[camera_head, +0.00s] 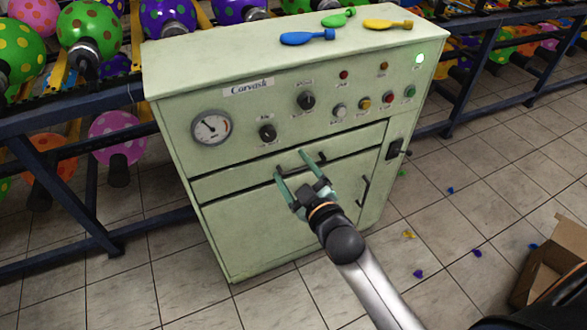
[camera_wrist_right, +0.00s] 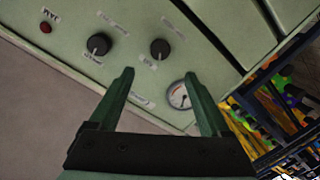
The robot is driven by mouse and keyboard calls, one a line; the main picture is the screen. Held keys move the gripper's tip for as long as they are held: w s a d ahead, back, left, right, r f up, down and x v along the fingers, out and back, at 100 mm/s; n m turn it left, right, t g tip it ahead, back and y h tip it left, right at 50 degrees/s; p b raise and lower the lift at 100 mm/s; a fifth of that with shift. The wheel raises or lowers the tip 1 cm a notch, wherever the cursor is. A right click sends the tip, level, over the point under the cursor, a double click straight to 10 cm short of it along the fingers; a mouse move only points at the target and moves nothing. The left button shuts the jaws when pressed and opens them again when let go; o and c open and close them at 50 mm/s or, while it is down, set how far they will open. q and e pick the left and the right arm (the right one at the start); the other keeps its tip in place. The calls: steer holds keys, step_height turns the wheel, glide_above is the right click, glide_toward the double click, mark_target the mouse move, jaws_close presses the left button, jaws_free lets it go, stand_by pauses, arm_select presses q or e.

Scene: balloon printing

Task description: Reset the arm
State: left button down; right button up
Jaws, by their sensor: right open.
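My right gripper (camera_head: 299,171) is in front of the pale green control cabinet (camera_head: 253,222), near the handle of its wide drawer. Its two green fingers stand apart with nothing between them. In the right wrist view the open fingers (camera_wrist_right: 162,92) show against the cabinet's panel, with black knobs and a gauge (camera_wrist_right: 179,95) beyond. Whether the fingers touch the cabinet cannot be told. My left gripper is in neither view.
Blue (camera_head: 307,37), green (camera_head: 338,18) and yellow (camera_head: 388,24) deflated balloons lie on the cabinet top. Racks of inflated dotted balloons (camera_head: 90,28) stand on the left and behind. An open cardboard box (camera_head: 552,262) is at the lower right. Small scraps lie on the tiled floor.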

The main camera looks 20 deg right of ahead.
steer(key=shift+s, duration=0.1)
stand_by(0.4)
steer(key=s+a+f+m+g+p, duration=0.1)
steer(key=s+f+m+g+p, duration=0.1)
steer(key=s+f, duration=0.5)
steer(key=s+a+f+m+g+y+p, duration=0.1)
steer(key=s+f+m+g+p, duration=0.2)
steer(key=s+f, duration=0.5)
steer(key=s+g+p, duration=0.1)
steer(key=s+g, duration=0.1)
steer(key=s, duration=0.4)
steer(key=shift+s+f+g+y+p, duration=0.15)
steer(key=shift+s+g+y+p, duration=0.1)
steer(key=shift+g+y+p, duration=0.1)
